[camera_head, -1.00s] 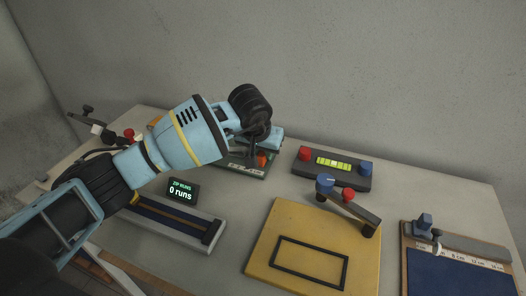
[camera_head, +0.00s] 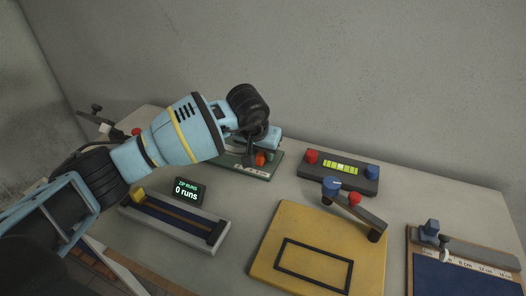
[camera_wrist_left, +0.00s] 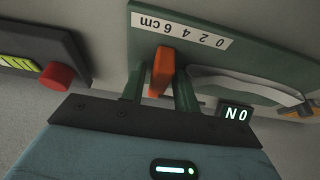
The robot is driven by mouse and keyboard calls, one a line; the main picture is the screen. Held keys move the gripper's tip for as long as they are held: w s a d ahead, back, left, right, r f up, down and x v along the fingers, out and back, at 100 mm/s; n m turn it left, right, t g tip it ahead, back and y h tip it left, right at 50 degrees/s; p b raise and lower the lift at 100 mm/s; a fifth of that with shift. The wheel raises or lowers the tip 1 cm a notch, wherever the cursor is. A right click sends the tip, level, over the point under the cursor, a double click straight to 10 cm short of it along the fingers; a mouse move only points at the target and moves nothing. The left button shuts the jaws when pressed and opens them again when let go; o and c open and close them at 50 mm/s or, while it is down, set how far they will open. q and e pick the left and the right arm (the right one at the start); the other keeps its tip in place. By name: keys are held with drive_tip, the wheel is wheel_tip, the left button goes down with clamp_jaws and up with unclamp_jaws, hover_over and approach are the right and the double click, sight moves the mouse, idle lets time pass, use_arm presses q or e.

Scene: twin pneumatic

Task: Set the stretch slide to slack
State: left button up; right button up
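The green stretch slide (camera_head: 232,167), with a white scale strip along its front edge, sits at the back middle of the table. Its orange tab (camera_head: 260,159) shows just under my left gripper (camera_head: 258,150). In the left wrist view, the orange tab (camera_wrist_left: 161,72) stands between the two fingers of my left gripper (camera_wrist_left: 160,85), beside the scale strip (camera_wrist_left: 180,28) marked 0 2 4 6 cm. A narrow gap shows on one side of the tab, so the fingers look open around it. A small display (camera_wrist_left: 235,114) reads ON upside down. My right gripper is out of view.
A dark box (camera_head: 338,180) with red and blue knobs stands right of the slide. A yellow board (camera_head: 290,225) with a lever arm is in front. A track device (camera_head: 175,222) with a "0 runs" display (camera_head: 186,190) lies left; a blue board (camera_head: 450,278) lies right.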

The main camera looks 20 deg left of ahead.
use_arm(q)
drive_tip(key=shift+o, duration=0.7)
